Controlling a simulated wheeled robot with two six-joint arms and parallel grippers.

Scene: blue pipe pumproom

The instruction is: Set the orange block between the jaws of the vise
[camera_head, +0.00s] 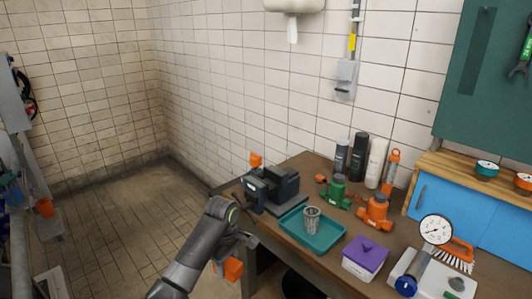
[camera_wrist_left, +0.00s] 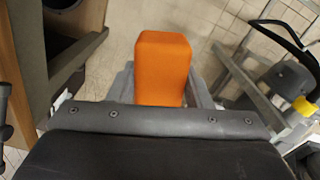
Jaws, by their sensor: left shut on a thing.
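My left gripper (camera_head: 236,256) is shut on the orange block (camera_head: 232,270), low in front of the workbench's left end. In the left wrist view the orange block (camera_wrist_left: 162,68) stands out between the grey fingers. The dark grey vise (camera_head: 275,188) sits on the bench's left end, beyond and above my gripper. The block is apart from the vise. The gap between the vise jaws is hard to make out from here. My right gripper is not in view.
On the wooden bench (camera_head: 312,160) are a teal tray (camera_head: 328,240) with a metal cup (camera_head: 311,219), a purple box (camera_head: 366,258), green (camera_head: 335,192) and orange (camera_head: 376,212) jacks, and a dial gauge (camera_head: 435,230). An orange item (camera_head: 256,160) shows behind the vise. Open floor lies left.

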